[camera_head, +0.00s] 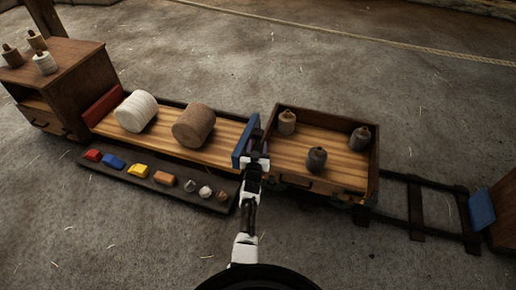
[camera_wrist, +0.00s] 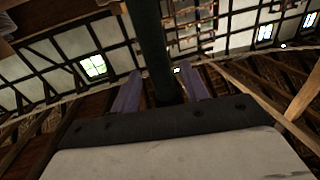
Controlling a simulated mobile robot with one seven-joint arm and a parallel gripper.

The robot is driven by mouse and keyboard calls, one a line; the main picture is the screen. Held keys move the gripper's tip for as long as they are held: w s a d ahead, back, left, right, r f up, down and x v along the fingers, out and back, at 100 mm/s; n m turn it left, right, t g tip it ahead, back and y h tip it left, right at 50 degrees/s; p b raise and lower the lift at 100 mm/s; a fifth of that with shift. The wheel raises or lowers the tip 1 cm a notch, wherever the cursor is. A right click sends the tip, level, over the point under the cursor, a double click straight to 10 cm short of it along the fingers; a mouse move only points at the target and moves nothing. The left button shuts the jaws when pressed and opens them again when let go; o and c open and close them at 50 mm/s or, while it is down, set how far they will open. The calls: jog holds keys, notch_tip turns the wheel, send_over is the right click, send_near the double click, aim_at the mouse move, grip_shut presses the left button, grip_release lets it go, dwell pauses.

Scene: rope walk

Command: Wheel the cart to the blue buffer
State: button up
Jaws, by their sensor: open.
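The cart (camera_head: 345,181) is an open wooden box with a slatted floor, standing on dark rails. Three grey and brown jars stand in it. A blue panel (camera_head: 482,208) is fixed to a wooden block at the right end of the rails, apart from the cart. A second blue panel (camera_head: 242,142) stands upright close by the cart's left end. My gripper (camera_head: 257,157) is between that panel and the cart. In the wrist view its fingers (camera_wrist: 162,82) are open on either side of a dark bar (camera_wrist: 150,40); I cannot tell whether they touch it.
Bare rails (camera_head: 414,205) run from the cart to the right block. On the left, a slatted deck holds a white spool (camera_head: 136,111) and a brown spool (camera_head: 194,125), with a red panel (camera_head: 103,105) at its far end. A dark strip (camera_head: 205,199) in front holds several coloured blocks.

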jog(key=shift+w+d+b, duration=0.15)
jog(key=shift+w+b, duration=0.6)
jog(key=shift+w, duration=0.45)
jog(key=shift+c, duration=0.5)
grip_shut()
